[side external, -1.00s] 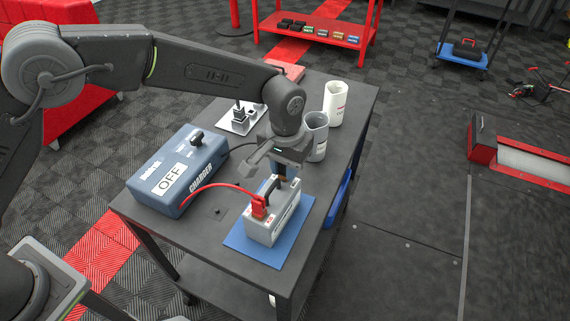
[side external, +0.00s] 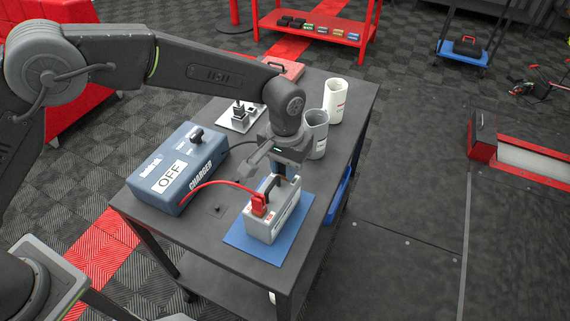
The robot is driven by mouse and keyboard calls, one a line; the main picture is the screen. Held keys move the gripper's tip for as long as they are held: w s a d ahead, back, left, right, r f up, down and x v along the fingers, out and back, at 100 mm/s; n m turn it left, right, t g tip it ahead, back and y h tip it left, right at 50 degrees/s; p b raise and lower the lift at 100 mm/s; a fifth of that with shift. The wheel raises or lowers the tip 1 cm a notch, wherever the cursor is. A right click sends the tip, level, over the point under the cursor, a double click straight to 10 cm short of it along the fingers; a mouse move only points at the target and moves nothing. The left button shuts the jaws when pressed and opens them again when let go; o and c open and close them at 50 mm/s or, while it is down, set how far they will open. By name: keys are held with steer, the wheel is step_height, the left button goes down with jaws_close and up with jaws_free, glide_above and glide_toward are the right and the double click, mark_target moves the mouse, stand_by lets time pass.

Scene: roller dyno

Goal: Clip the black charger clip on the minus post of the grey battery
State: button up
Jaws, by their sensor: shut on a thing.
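The grey battery (side external: 265,228) stands upright on a blue mat (side external: 246,246), with a black handle (side external: 270,184) on top. A red clip (side external: 259,205) sits on its near-left post, its red lead running to the charger. My gripper (side external: 286,172) points down at the battery's far end, its fingers close together. It is shut on the black charger clip, which is mostly hidden by the fingers and handle. The minus post is hidden there too, so I cannot tell whether the clip touches it. A black lead (side external: 243,144) runs from the charger behind my gripper.
The blue charger (side external: 178,168), labelled OFF, stands left of the battery. A grey cup (side external: 315,133) and a white cup (side external: 335,102) stand behind my gripper. A metal plate with a small fixture (side external: 240,117) lies at the back. The table's front-left corner is clear.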

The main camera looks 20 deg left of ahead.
steer(key=o, duration=1)
steer(key=shift+r, duration=0.1)
step_height(320, 180, up, 14)
steer(key=shift+f, duration=0.2)
stand_by(0.4)
